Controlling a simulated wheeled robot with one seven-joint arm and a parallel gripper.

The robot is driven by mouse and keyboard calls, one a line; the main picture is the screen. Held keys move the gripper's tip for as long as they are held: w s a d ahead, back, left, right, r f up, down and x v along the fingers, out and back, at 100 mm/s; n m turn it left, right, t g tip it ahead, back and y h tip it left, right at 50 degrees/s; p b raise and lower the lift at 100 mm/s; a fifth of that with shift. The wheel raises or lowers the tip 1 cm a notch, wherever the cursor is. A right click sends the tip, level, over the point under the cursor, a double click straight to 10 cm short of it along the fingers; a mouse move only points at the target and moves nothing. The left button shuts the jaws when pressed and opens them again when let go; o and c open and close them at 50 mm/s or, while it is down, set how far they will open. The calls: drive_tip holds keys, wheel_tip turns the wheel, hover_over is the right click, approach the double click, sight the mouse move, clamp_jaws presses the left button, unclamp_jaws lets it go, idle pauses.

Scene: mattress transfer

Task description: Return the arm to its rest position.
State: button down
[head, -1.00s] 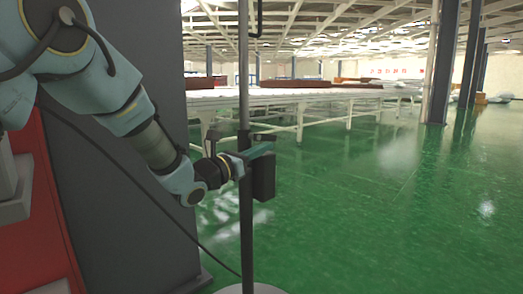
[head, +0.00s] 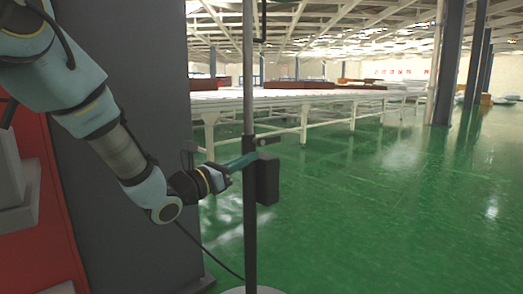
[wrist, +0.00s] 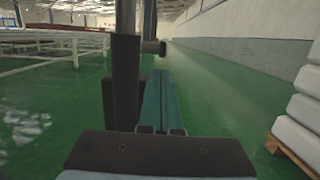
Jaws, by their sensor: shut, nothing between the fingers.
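My arm reaches down from the upper left of the head view, beside a dark grey panel. My gripper (head: 240,162) has slim teal fingers, held together and empty. It points right toward a dark upright pole (head: 249,110); the finger ends are close by the pole, and I cannot tell whether they touch it. In the wrist view my gripper (wrist: 160,95) points straight ahead over the green floor, with the pole (wrist: 126,75) just left of the fingers. No mattress is in my gripper.
A black box (head: 267,180) is fixed on the pole. The grey panel (head: 130,60) stands close behind my arm. White tables (head: 300,100) stand farther back. In the wrist view, stacked white bundles (wrist: 300,120) sit on a pallet at the right. The green floor (head: 400,220) at right is clear.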

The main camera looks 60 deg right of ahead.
drive_tip(key=v, duration=0.3)
drive_tip(key=shift+w+a+f, duration=0.1)
drive_tip(key=shift+a+f, duration=0.05)
drive_tip(key=shift+a, duration=0.25)
